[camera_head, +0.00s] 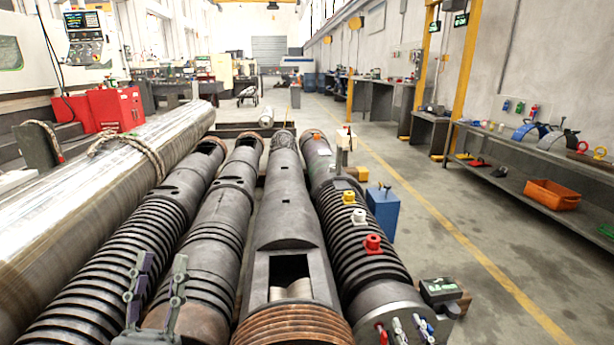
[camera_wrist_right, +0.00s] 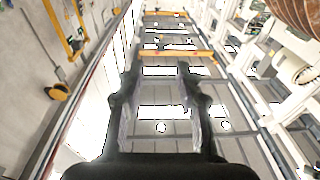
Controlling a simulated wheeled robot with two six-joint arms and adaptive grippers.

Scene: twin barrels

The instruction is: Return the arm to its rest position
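My left gripper (camera_head: 161,264) shows at the lower left of the head view, its two grey fingers pointing up and apart with nothing between them. It appears in front of the ribbed dark barrels; I cannot tell its exact height over them. My right gripper is outside the head view. In the right wrist view my right gripper (camera_wrist_right: 160,78) is open and empty, its fingers apart against the ceiling and a yellow beam. No part of my right arm shows in the head view.
Several long dark barrels lie side by side; the rightmost barrel (camera_head: 347,240) carries white, yellow and red fittings. A blue box (camera_head: 383,212) stands beside it. A shiny thick cylinder (camera_head: 90,215) lies left. A workbench (camera_head: 535,165) with an orange bin (camera_head: 552,194) lines the right.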

